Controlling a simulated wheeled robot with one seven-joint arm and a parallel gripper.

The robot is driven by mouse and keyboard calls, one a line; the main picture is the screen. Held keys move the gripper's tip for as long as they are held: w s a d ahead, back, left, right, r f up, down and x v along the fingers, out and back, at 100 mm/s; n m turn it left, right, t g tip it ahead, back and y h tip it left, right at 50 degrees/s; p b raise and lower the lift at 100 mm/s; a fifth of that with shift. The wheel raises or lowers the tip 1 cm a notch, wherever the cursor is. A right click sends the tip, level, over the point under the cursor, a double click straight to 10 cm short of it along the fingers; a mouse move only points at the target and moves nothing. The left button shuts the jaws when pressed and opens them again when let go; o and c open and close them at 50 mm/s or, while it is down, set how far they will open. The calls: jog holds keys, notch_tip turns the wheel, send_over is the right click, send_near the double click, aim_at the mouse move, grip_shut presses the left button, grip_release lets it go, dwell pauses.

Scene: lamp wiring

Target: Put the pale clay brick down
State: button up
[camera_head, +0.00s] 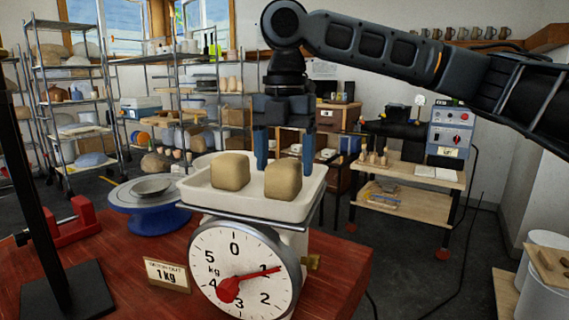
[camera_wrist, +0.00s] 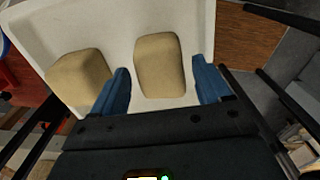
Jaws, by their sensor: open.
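Two pale clay bricks rest in the white tray (camera_head: 214,201) of a dial scale. The left brick (camera_head: 230,171) and the right brick (camera_head: 283,179) stand apart from each other. My gripper (camera_head: 284,150) is open above the tray, its blue fingers pointing down behind the right brick in the head view. In the wrist view my gripper (camera_wrist: 163,88) has its blue fingers on either side of one brick (camera_wrist: 160,66), with gaps beside it. The other brick (camera_wrist: 79,78) lies outside the fingers at the left. Whether the fingertips touch the tray is hidden.
The scale dial (camera_head: 245,271) has a red needle near 1. A sign (camera_head: 167,274) reads 1 kg. A blue turntable (camera_head: 150,212) with a bowl (camera_head: 152,187) and a red clamp (camera_head: 72,228) stand left on the red table (camera_head: 345,268). Shelves and a side bench (camera_head: 408,176) are behind.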

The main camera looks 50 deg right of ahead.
aim_at(285, 161)
notch_tip(285, 161, up, 11)
jog(key=shift+p, duration=0.4)
dwell(2.4)
